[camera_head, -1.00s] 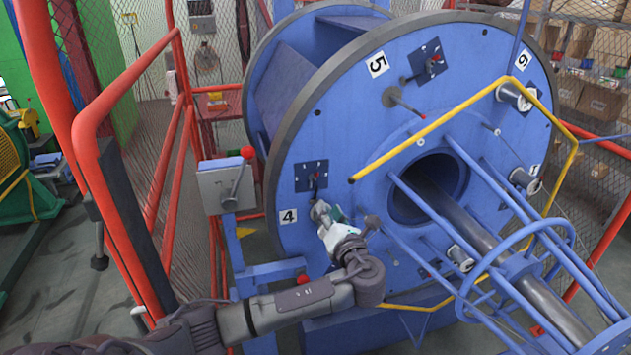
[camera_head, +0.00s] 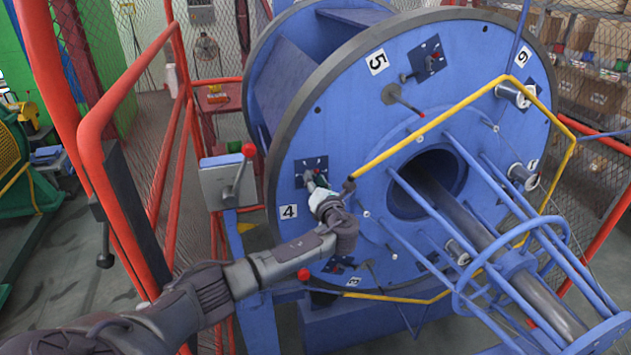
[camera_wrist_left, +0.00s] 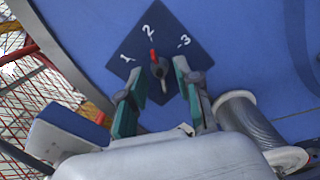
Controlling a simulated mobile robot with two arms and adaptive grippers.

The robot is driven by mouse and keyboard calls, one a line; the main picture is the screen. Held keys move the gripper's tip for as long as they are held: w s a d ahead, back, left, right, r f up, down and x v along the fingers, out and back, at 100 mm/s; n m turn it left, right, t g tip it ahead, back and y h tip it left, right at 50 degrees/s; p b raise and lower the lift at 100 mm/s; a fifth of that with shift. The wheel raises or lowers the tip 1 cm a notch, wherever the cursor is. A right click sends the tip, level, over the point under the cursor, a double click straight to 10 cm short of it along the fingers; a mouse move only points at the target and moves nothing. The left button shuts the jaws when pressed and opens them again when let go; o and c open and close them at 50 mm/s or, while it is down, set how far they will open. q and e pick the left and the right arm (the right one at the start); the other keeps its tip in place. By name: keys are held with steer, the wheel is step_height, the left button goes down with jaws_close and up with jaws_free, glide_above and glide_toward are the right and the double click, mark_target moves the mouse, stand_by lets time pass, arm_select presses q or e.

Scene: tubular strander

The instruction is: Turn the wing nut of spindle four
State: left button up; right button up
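The wing nut of spindle four shows in the left wrist view as a small dark knob (camera_wrist_left: 158,70) with a red tip pointing at 2. It sits on a dark blue plate (camera_wrist_left: 178,35) marked 1, 2, 3. In the head view this plate (camera_head: 301,167) is above the label 4 (camera_head: 288,212) on the big blue disc (camera_head: 300,130). My left gripper (camera_head: 318,184) reaches up to the plate and partly covers it. In the wrist view its green-padded fingers (camera_wrist_left: 152,82) are apart, one on each side of the knob; contact cannot be told. My right gripper is not in view.
A yellow bar (camera_head: 440,117) runs in front of the disc, close to my gripper's right. A grey spool (camera_wrist_left: 248,120) lies right of the fingers in the wrist view. A box (camera_head: 226,181) with a red-knobbed lever and a red railing (camera_head: 95,160) stand to the left.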

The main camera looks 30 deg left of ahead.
arm_select(q)
jaws_close()
steer(key=n+b, duration=0.1)
steer(key=n, duration=0.1)
steer(key=n+b, duration=0.1)
steer(key=n, duration=0.2)
steer(key=shift+f+n, duration=0.2)
steer(key=shift+n, duration=0.1)
steer(key=n+b, duration=0.3)
steer(key=n, duration=0.2)
steer(key=shift+d, duration=0.1)
steer(key=n+b, duration=0.2)
steer(key=n, duration=0.2)
steer(key=shift+f, duration=0.1)
steer(key=n+b, duration=0.3)
steer(key=shift+n, duration=0.3)
steer(key=n+b, duration=0.3)
steer(key=shift+r+n+b, duration=0.2)
steer(key=shift+n+b, duration=0.9)
steer(key=shift+n, duration=0.3)
